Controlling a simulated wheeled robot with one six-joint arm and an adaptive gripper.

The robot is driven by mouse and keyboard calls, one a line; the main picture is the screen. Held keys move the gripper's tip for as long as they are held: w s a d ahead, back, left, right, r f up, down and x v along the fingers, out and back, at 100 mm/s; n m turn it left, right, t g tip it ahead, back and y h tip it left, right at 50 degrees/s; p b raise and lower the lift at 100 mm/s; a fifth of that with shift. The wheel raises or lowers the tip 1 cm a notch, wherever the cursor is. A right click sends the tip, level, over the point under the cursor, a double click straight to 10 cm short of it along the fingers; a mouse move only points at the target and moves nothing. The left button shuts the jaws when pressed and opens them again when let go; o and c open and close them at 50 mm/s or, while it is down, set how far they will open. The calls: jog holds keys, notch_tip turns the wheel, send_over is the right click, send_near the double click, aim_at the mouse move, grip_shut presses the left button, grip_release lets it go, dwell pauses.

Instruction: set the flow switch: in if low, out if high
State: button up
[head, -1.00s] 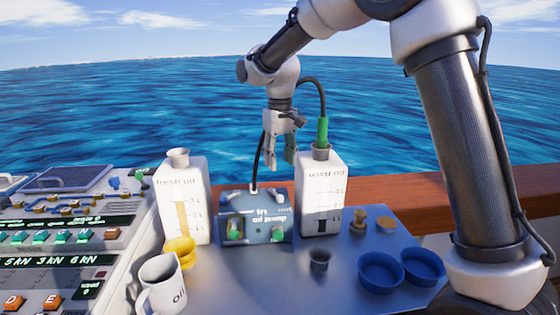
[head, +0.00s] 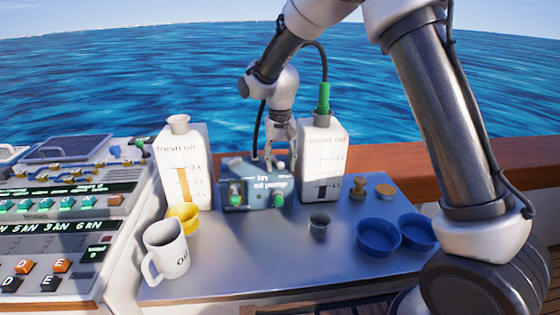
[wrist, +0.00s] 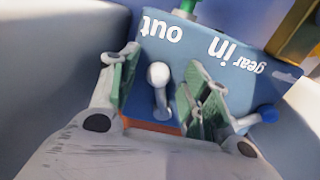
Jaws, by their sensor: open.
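The blue pump box (head: 240,203) stands between the two oil containers, with upside-down lettering on its front. My gripper (head: 281,145) is low over the back of the box. In the wrist view a white-knobbed lever (wrist: 158,76) rises between the open green-padded fingers of my gripper (wrist: 160,65), with a visible gap on each side. The words "out" and "in" are printed on the box top (wrist: 195,48), and the lever stands about between them. The fresh oil container (head: 200,160) shows a tall orange level bar. The used oil container (head: 340,160) shows a short dark bar.
A green hose plug (head: 323,97) sits on the used oil container, close to my gripper. A white mug (head: 168,250), yellow cup (head: 183,217), grey cup (head: 319,224) and blue bowls (head: 378,238) stand on the metal tray (head: 260,265). A control panel (head: 50,215) fills the left.

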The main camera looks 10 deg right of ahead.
jog(key=c, duration=1)
jog(key=shift+w+d+n, duration=0.2)
jog(key=shift+d+n, duration=0.1)
jog(key=shift+n, duration=0.5)
jog(key=shift+c, duration=0.3)
jog(key=o, duration=1.1)
jog(key=shift+d, duration=0.1)
jog(key=shift+c, duration=0.2)
jog(key=shift+r, duration=0.1)
notch_tip(320, 180, up, 12)
